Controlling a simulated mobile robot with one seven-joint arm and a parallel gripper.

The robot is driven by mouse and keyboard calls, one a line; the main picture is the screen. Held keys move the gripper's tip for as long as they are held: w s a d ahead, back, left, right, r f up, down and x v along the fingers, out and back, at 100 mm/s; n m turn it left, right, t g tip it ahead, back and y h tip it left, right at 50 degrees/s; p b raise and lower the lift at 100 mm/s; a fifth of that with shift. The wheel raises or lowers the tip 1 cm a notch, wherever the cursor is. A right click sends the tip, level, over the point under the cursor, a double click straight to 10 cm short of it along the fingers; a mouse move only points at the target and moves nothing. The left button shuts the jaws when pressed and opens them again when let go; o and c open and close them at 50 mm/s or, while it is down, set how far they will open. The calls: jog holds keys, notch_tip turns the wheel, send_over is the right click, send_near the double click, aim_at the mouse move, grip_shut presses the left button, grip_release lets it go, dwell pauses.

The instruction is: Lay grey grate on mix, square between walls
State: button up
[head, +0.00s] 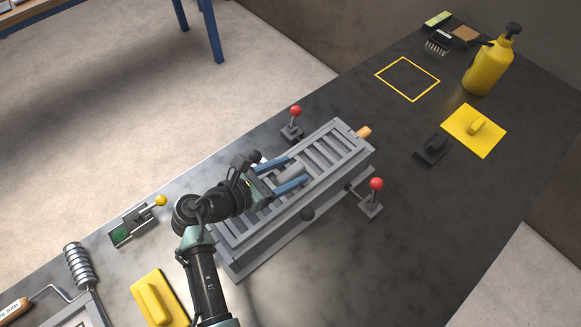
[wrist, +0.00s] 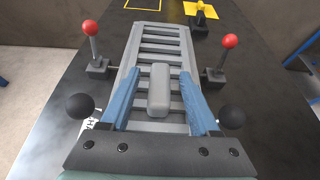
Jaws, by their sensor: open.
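The grey grate (head: 335,147) is a long slatted frame with a rounded grey handle (head: 291,174) at its middle. It lies along the top of the long grey trough (head: 243,262), roughly in line with its walls. The mix beneath is hidden. My gripper (head: 297,170) is open, with its two blue fingers on either side of the handle. In the wrist view, gaps show between the handle (wrist: 159,90) and both fingers. My gripper hides the grate's near part, so I cannot tell how it sits there.
Red-knobbed levers (head: 295,112) (head: 376,184) stand on both sides of the trough. A yellow-knobbed switch (head: 160,201) and a yellow float (head: 158,300) are nearer. A yellow outline (head: 407,79), yellow bottle (head: 487,68) and yellow trowel (head: 474,130) are at the far end.

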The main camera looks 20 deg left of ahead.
jog(key=p+v, duration=0.6)
jog(key=v, duration=0.4)
jog(key=shift+r+p, duration=0.2)
jog(key=shift+p, duration=0.1)
jog(key=shift+s+a, duration=0.3)
jog(key=shift+s, duration=0.2)
jog(key=shift+w+r, duration=0.1)
jog(key=w+r+m+t+y, duration=0.2)
jog(key=w+r+m+y, duration=0.3)
jog(key=w+r+m, duration=1)
jog(key=w+d+r+m+t+y, duration=0.1)
jog(key=d+r+m+t, duration=0.15)
jog(key=r, duration=0.85)
jog(key=d+r+m+t+y, duration=0.1)
jog(key=d+r+m+t, duration=0.15)
jog(key=r, duration=0.85)
jog(key=s+d+r+m+t, duration=0.3)
jog(key=s+d+r, duration=0.1)
jog(key=r, duration=0.5)
jog(key=s+d+r+m+t, duration=0.3)
jog(key=s+r, duration=0.3)
jog(key=r, duration=0.3)
jog(key=s+d+r+m+t, duration=0.3)
jog(key=s+d+r, duration=0.2)
jog(key=r, duration=0.4)
jog(key=shift+s+r, duration=0.15)
jog(key=shift+s, duration=0.3)
